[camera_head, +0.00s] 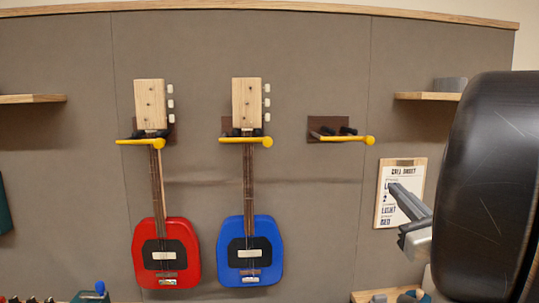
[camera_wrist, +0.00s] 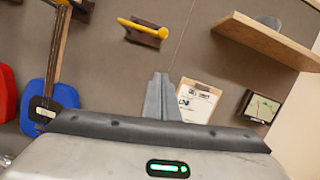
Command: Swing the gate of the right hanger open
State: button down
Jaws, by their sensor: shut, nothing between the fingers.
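The right hanger (camera_head: 325,125) is a dark brown wall plate with black prongs and no guitar on it. Its yellow gate (camera_head: 345,138) lies nearly level across the front of the prongs, with a round knob at its right end. In the wrist view the gate (camera_wrist: 140,26) shows at upper middle, ahead of and above my fingers. My gripper (camera_head: 396,192) is shut and empty, right of and below the hanger, apart from it. In the wrist view its fingertips (camera_wrist: 159,77) are together below the gate.
A red guitar (camera_head: 167,230) and a blue guitar (camera_head: 250,225) hang from the left and middle hangers, each with a yellow gate across. A clipboard (camera_head: 417,175) hangs behind my gripper. A wooden shelf (camera_head: 425,96) juts out at upper right. Wall below the right hanger is bare.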

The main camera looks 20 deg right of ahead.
jog(key=w+d+r+p, duration=0.1)
jog(key=w+r, duration=0.5)
jog(key=w, duration=0.3)
jog(key=shift+w+r+p, duration=0.2)
jog(key=shift+w+p, duration=0.1)
jog(key=shift+w, duration=0.1)
jog(key=shift+d+r, duration=0.1)
